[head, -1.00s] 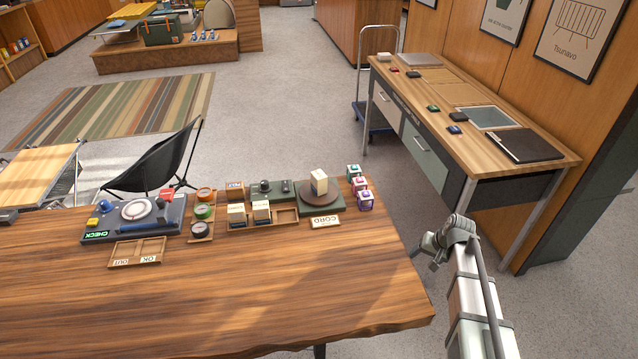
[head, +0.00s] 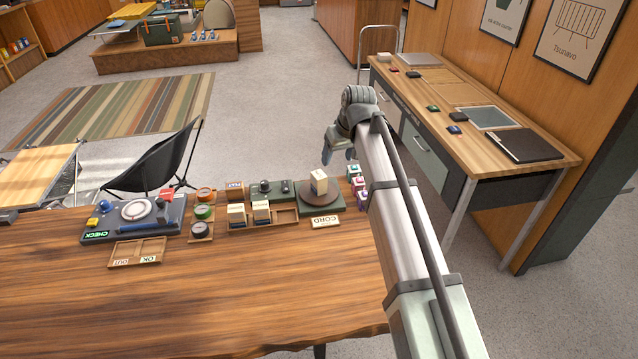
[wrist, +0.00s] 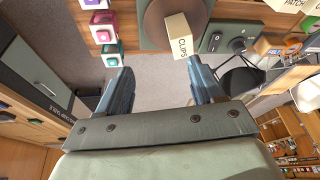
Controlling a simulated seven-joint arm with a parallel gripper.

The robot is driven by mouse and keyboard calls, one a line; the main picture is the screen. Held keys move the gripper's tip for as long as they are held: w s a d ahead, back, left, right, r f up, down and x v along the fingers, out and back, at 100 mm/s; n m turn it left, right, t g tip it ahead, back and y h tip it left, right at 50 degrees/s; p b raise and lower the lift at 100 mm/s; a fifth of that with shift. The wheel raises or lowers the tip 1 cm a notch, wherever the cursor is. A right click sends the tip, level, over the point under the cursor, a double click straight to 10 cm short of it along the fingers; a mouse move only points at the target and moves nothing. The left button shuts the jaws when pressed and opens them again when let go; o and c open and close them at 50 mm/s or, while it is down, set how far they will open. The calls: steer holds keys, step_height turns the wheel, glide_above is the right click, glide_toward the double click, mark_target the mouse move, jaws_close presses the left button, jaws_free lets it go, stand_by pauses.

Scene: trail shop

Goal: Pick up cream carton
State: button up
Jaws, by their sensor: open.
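A cream carton (head: 319,181) stands upright on a round brown turntable (head: 326,200) near the right end of the wooden table. In the wrist view the carton (wrist: 177,30) reads "CLIPS" and the turntable (wrist: 152,22) is at the top. Two similar cream cartons (head: 236,215) stand in a wooden tray left of the turntable. My gripper (head: 340,154) is above and to the right of the turntable carton, apart from it. In the wrist view my gripper (wrist: 158,78) has its two blue fingers spread, with nothing between them but floor further off.
Pink, green and purple blocks (head: 357,184) stand at the table's right edge, close under my gripper. A "CORD" sign (head: 326,222) lies in front of the turntable. The front of the table (head: 190,300) is clear.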

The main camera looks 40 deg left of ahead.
mark_target(319, 174)
step_height(319, 174, up, 2)
steer(key=s+a+n, duration=0.1)
steer(key=s+a, duration=0.1)
steer(key=s, duration=0.1)
steer(key=shift+h, duration=0.3)
steer(key=x, duration=1.3)
steer(key=shift+w+a+f, duration=0.15)
steer(key=shift+a+f, duration=0.05)
steer(key=shift+a, duration=0.2)
steer(key=c, duration=1.1)
